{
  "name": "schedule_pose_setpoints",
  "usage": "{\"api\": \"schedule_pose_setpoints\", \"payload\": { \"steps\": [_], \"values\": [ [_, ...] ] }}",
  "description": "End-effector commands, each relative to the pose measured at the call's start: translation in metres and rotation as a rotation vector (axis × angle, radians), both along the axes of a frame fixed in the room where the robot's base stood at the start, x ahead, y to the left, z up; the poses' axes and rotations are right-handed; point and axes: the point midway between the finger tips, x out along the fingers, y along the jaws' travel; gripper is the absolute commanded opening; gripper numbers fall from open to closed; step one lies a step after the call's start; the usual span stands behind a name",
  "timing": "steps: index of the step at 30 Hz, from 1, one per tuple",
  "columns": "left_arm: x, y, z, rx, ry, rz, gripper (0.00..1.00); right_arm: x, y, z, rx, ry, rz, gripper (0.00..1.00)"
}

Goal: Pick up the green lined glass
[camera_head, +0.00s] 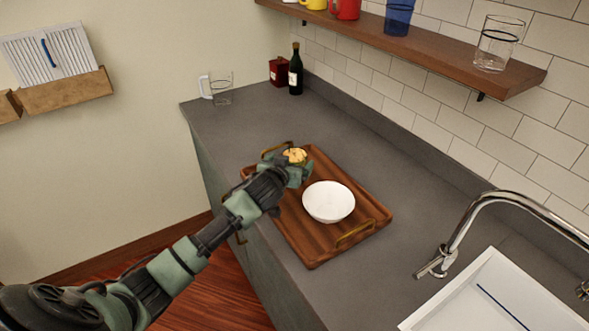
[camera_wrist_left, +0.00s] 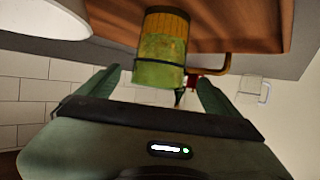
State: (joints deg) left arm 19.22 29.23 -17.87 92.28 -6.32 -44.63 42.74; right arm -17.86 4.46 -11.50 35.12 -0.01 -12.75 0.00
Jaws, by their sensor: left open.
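A yellow-green glass (camera_wrist_left: 160,62) with an orange-yellow part and a dark line near its end shows in the left wrist view. In the head view, only a yellow top (camera_head: 295,154) shows at that place, at the far end of the wooden tray (camera_head: 322,249); the rest is hidden behind my gripper. My left gripper (camera_head: 298,172) is open, low over the tray, with its fingers (camera_wrist_left: 158,78) on either side of the glass in the wrist picture. I cannot tell whether they touch it. My right gripper is not in view.
A white bowl (camera_head: 329,203) sits on the tray close to my gripper. A brass tray handle (camera_head: 355,235) stands at the near end. A clear mug (camera_head: 222,92), a dark bottle (camera_head: 296,73) and a red box (camera_head: 278,72) stand farther back. The counter around the tray is clear.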

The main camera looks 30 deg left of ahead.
Motion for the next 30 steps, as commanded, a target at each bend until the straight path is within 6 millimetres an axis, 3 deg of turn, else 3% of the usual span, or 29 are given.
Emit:
{"api": "schedule_pose_setpoints", "payload": {
  "steps": [8,12,17,20,26,27,30],
  "values": [
    [0.03,0.004,-0.017,0.001,-0.001,0.001,0.93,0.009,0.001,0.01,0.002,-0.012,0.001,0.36],
    [0.034,0.005,-0.02,0.001,0.0,0.001,0.93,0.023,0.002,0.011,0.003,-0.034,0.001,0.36],
    [0.034,0.005,-0.02,0.001,0.0,0.001,0.93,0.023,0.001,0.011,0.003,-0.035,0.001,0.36],
    [0.034,0.005,-0.02,0.001,0.0,0.001,0.71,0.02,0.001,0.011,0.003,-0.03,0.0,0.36],
    [0.034,0.005,-0.02,0.001,0.0,0.001,0.15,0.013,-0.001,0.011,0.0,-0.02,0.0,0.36],
    [0.034,0.005,-0.018,0.001,-0.003,0.0,0.11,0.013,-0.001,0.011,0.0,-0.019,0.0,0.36],
    [0.034,0.005,-0.018,0.001,-0.003,0.0,0.11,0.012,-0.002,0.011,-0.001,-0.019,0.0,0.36]
  ]
}}
